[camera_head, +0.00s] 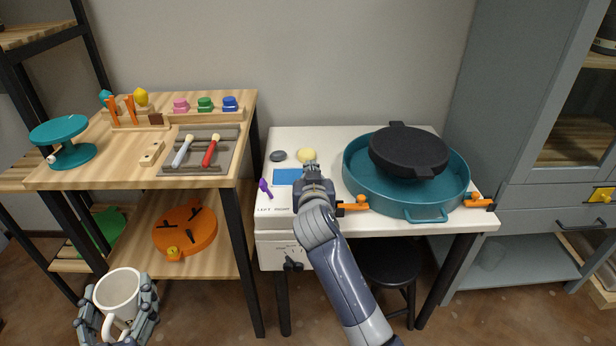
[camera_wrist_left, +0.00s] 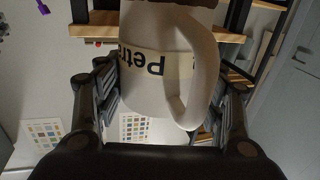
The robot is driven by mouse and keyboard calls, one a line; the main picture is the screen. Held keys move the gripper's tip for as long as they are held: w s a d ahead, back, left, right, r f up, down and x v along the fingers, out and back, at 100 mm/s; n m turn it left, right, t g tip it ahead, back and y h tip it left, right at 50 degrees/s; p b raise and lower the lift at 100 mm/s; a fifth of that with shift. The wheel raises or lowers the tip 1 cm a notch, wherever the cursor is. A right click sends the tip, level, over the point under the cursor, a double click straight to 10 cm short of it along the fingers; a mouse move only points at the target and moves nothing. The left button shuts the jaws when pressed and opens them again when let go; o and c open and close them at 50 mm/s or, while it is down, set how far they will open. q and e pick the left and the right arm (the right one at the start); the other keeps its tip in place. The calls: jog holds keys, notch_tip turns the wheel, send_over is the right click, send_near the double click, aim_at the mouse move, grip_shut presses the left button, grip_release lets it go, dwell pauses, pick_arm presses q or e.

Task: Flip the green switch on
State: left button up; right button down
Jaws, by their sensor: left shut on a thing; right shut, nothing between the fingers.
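No switch that is clearly green shows. A green knob-like piece (camera_head: 205,103) stands between a pink one (camera_head: 181,105) and a blue one (camera_head: 230,103) in a wooden rack; I cannot tell whether it is a switch. My right gripper (camera_head: 310,168) is shut and empty, over the white table near a blue panel (camera_head: 287,176). It hides part of the surface there. My left gripper (camera_head: 118,318) is shut on a white mug (camera_head: 117,291), low at the left. The mug, with a lettered band, fills the middle of the left wrist view (camera_wrist_left: 160,70).
A purple lever-like piece (camera_head: 265,187) lies left of my right gripper. A large teal basin (camera_head: 357,184) with a black pan (camera_head: 408,150) and orange clamps stands to its right. A black knob (camera_head: 292,265) is on the table's front. A black stool (camera_head: 390,262) is underneath.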

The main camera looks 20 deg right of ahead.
pick_arm(q)
jog(key=shift+d+r, duration=0.1)
jog(key=shift+r, duration=0.25)
pick_arm(e)
jog(key=r+v, duration=0.1)
jog(key=v, duration=0.8)
jog(key=shift+s+r, duration=0.2)
